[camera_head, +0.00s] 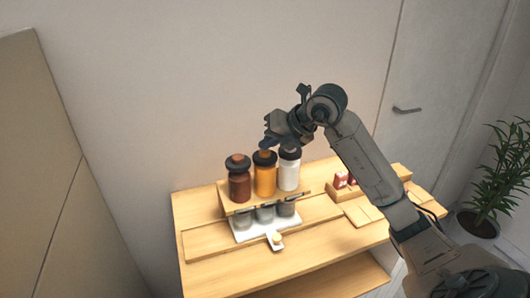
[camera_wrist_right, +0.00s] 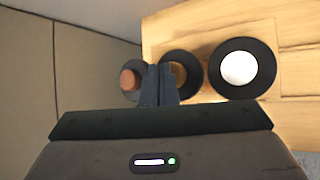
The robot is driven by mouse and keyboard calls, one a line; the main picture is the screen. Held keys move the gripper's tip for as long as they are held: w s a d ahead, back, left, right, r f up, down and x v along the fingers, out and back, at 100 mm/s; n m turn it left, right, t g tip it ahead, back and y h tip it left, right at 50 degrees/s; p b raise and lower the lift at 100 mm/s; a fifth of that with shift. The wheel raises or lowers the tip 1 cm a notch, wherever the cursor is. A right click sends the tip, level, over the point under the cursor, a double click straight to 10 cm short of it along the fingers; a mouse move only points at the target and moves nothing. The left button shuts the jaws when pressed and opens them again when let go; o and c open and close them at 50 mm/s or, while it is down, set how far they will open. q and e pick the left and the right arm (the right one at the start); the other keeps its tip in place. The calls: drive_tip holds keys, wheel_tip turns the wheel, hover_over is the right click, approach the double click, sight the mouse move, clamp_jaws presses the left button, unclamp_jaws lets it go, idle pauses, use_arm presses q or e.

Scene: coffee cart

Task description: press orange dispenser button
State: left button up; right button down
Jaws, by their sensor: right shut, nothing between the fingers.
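The orange dispenser (camera_head: 264,181) is the middle one of three upright dispensers with black tops on a wooden shelf. Its orange button also shows in the right wrist view (camera_wrist_right: 179,74), inside a black ring. My right gripper (camera_head: 268,145) is shut and empty, with its fingertips just above the orange dispenser's top. In the right wrist view the closed fingers (camera_wrist_right: 159,85) overlap the left part of that top and hide some of it. I cannot tell whether they touch the button. My left gripper is not in view.
The brown dispenser (camera_head: 239,187) stands left and the white dispenser (camera_head: 289,177) right, both close by. Several cups (camera_head: 265,213) stand below on a white tray (camera_head: 246,234). A wooden box with red items (camera_head: 341,181) is at the right. The cart's front top (camera_head: 223,268) is clear.

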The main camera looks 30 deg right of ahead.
sight(268, 153)
drive_tip(key=shift+f, duration=0.25)
idle(0.5)
drive_tip(key=shift+r+p, duration=0.35)
drive_tip(key=shift+r, duration=0.4)
wheel_tip(268, 153, up, 6)
drive_tip(key=p, duration=0.4)
idle(0.9)
